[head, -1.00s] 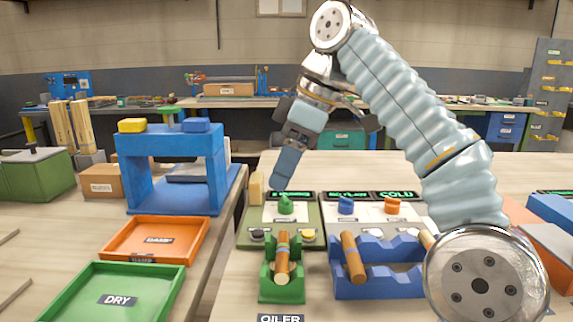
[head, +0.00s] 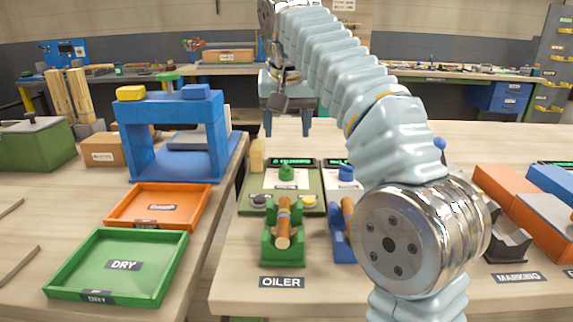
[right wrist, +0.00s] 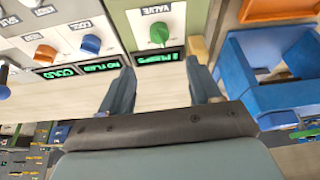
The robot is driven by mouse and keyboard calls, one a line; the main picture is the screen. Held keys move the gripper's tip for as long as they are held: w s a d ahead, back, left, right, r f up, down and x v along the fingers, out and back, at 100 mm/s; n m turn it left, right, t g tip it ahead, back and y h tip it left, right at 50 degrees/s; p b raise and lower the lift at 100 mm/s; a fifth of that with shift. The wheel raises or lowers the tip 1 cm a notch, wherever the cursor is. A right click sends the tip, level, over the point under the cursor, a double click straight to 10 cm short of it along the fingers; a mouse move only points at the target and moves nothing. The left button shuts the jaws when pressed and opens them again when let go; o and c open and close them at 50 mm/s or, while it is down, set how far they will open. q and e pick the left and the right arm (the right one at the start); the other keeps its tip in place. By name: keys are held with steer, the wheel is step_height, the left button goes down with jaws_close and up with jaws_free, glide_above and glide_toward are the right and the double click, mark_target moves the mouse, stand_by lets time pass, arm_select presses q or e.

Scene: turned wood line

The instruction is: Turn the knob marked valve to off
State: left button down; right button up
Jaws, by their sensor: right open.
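The green knob (right wrist: 159,33) sits below the word VALVE on a pale plate in the right wrist view, which shows the panel upside down. In the head view the same knob (head: 286,172) is on the green oiler unit (head: 312,187), with a lit green display (head: 293,162) behind it. Its exact setting is too small to tell. My right gripper (head: 288,122) is open and empty, fingers pointing down, beyond the display. In the right wrist view its two fingers (right wrist: 163,85) are apart, not touching the knob. My left gripper is not in view.
A blue knob (head: 346,172) and, in the wrist view, an orange knob (right wrist: 91,45) are beside the valve. A green cradle (head: 269,245) holds a wooden piece in front. A blue stand (head: 135,160) and the green DRY tray (head: 70,290) are left. My right arm hides part of the bench.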

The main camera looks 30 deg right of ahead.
mark_target(287, 166)
steer(key=b+x, duration=0.1)
steer(key=x, duration=1.1)
steer(key=shift+b, duration=0.3)
steer(key=c, duration=1)
steer(key=shift+c, duration=0.2)
steer(key=shift+s+r+n, duration=0.1)
steer(key=shift+n, duration=0.4)
steer(key=shift+d+n+y+p, duration=0.1)
steer(key=shift+n+y+p, duration=0.5)
steer(key=shift+n, duration=0.3)
steer(key=shift+n+t+y, duration=0.3)
steer(key=shift+n+y, duration=0.2)
steer(key=shift+n, duration=1)
